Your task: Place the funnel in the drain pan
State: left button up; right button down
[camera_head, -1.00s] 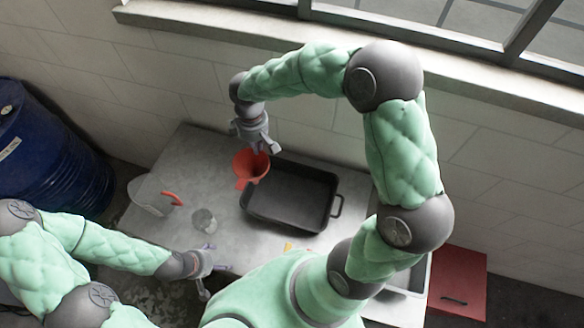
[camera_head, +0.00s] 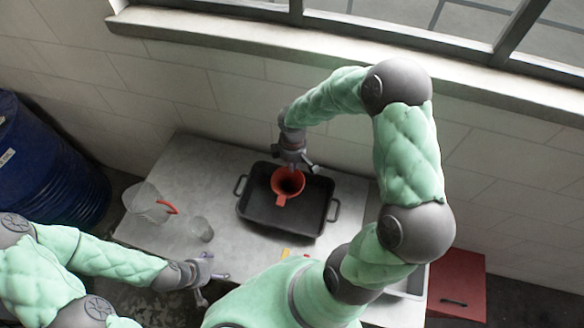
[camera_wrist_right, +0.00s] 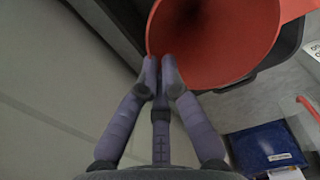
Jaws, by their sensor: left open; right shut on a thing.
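The red funnel (camera_head: 287,181) is over the black drain pan (camera_head: 257,211), near its back middle in the head view. My right gripper (camera_head: 297,166) is shut on the funnel's rim. The right wrist view shows the fingertips (camera_wrist_right: 161,68) pinching the edge of the funnel (camera_wrist_right: 225,40), with its wide mouth facing the camera. The funnel's lower end is hidden, and I cannot tell whether it touches the pan floor. My left gripper (camera_head: 210,280) is open and empty at the table's front edge, away from the pan.
A clear jug with a red part (camera_head: 146,203) and a clear cup (camera_head: 200,229) stand left of the pan on the grey table (camera_head: 190,160). A blue barrel (camera_head: 45,170) is at the left. A red box (camera_head: 458,283) is at the right. The wall is close behind.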

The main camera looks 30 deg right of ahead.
pick_arm(q)
jog(key=shift+f, duration=0.1)
pick_arm(e)
notch_tip(320, 180, down, 2)
jog(key=shift+f, duration=0.1)
pick_arm(q)
jog(key=shift+f, duration=0.15)
pick_arm(e)
jog(key=shift+f, duration=0.15)
jog(key=c, duration=1.4)
grip_release()
pick_arm(q)
jog(key=shift+r, duration=0.25)
jog(key=shift+r+p, duration=0.5)
jog(key=shift+p, duration=0.05)
pick_arm(e)
notch_tip(320, 180, up, 12)
jog(key=shift+r, duration=0.2)
